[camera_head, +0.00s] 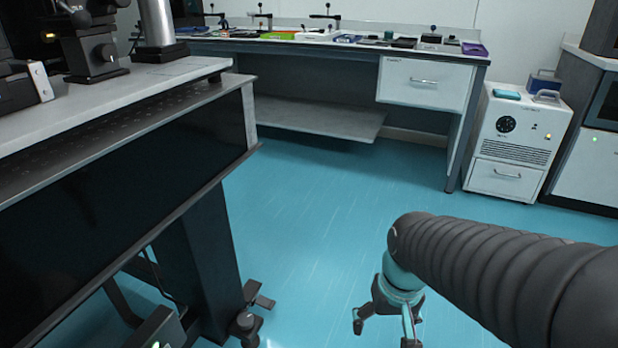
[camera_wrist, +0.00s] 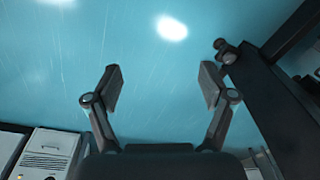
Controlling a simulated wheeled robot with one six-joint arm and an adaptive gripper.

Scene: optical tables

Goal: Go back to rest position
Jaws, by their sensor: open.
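My gripper (camera_head: 386,330) is at the lower right of the head view, low over the blue floor, with my dark ribbed arm reaching to it from the right. In the wrist view my gripper (camera_wrist: 158,88) has its two fingers spread apart with only blue floor between them. It is open and empty. In the head view it is right of the optical table (camera_head: 120,122) and apart from it. The fingertips show only partly in the head view, cut by the lower edge.
A table leg (camera_head: 205,262) with a foot stands at the left; the leg also shows in the wrist view (camera_wrist: 275,105). A long bench (camera_head: 300,47) with small tools stands at the back. A white cabinet unit (camera_head: 518,140) stands back right. The middle blue floor (camera_head: 320,195) is clear.

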